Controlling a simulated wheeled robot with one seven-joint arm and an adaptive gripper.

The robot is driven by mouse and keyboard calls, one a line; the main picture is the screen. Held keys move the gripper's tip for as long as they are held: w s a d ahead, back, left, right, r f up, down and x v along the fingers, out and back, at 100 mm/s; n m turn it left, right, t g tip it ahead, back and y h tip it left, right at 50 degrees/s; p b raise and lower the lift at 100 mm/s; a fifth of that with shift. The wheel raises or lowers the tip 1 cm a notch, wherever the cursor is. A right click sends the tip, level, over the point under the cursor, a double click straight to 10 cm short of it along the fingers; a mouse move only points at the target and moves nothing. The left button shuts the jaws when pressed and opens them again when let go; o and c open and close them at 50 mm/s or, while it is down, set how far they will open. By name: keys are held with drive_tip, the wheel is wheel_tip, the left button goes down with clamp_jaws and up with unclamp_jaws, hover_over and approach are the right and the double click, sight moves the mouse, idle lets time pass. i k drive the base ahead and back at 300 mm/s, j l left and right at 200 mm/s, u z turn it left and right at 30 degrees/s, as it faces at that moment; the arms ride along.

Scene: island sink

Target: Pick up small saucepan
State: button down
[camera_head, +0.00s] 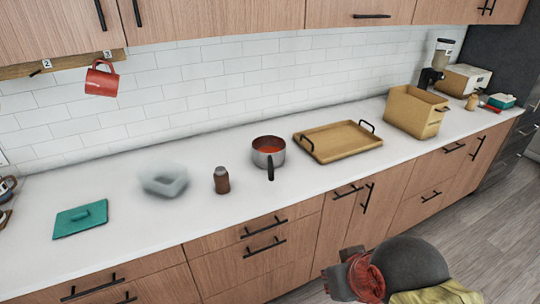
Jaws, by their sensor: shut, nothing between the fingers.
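The small saucepan (268,155) stands upright on the white counter, a little right of the picture's middle. It is silver with a dark handle that points toward the front edge, and something orange-red shows inside it. My gripper (329,283) is low in the picture, in front of the cabinets and well apart from the saucepan. It is red and dark, shut and empty, and its fingertips are small and hard to make out.
A wooden tray (340,148) with black handles lies close right of the saucepan. A brown shaker (221,181) and a translucent bowl (164,180) stand to its left. A teal board (81,219) lies further left; a tan box (412,112) stands further right.

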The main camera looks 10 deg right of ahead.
sight(269, 151)
drive_tip(key=i+j+u, duration=0.1)
drive_tip(key=j, duration=0.35)
drive_tip(key=i+j+u, duration=0.15)
drive_tip(key=i+j, duration=0.15)
drive_tip(key=i+j+u, duration=0.1)
drive_tip(key=i+j, duration=0.15)
drive_tip(key=j, duration=0.25)
